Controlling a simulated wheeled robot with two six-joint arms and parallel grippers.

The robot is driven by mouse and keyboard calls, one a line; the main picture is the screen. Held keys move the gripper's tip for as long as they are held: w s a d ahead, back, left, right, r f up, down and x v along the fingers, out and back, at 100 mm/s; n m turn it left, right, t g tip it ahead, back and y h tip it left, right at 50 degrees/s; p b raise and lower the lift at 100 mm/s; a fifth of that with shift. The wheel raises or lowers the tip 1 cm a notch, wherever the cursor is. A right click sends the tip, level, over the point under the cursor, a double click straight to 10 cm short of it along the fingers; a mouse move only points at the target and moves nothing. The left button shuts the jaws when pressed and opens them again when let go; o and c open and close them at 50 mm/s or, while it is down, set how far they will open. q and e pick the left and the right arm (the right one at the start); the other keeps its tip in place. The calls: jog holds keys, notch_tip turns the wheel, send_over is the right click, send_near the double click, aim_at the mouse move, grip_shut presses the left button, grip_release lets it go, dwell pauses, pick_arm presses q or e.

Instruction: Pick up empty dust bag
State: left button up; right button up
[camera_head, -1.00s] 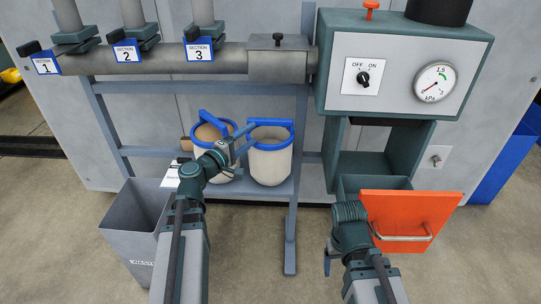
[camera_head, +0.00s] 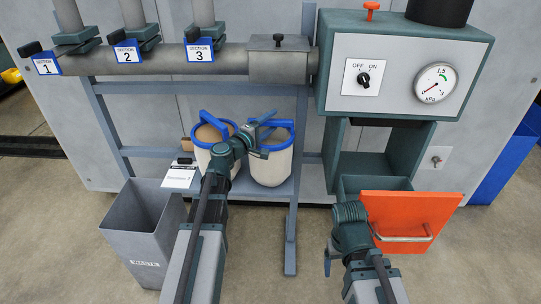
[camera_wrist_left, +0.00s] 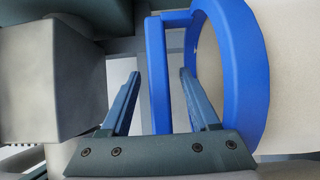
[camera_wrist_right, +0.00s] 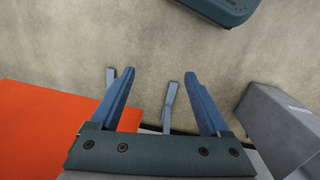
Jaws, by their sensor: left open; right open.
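Two white dust bags with blue rims and handles stand side by side on the rack shelf. The right bag (camera_head: 271,171) looks empty inside; the left bag (camera_head: 203,158) holds brown dust. My left gripper (camera_head: 266,135) is open at the right bag's rim. In the left wrist view, the bag's blue handle bar (camera_wrist_left: 160,80) stands between the open fingers (camera_wrist_left: 158,74), with gaps visible on both sides. My gripper hides part of the rim. My right gripper (camera_head: 329,260) is open and empty over the floor; its fingers also show in the right wrist view (camera_wrist_right: 160,72).
A grey waste bin (camera_head: 142,240) stands on the floor at the left. A white labelled card (camera_head: 180,174) lies by the shelf's left end. An orange panel with a bar handle (camera_head: 410,212) juts out at the right, under the control box (camera_head: 400,65).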

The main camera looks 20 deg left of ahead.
pick_arm(q)
jog(key=x, duration=0.3)
grip_shut()
dwell(1.4)
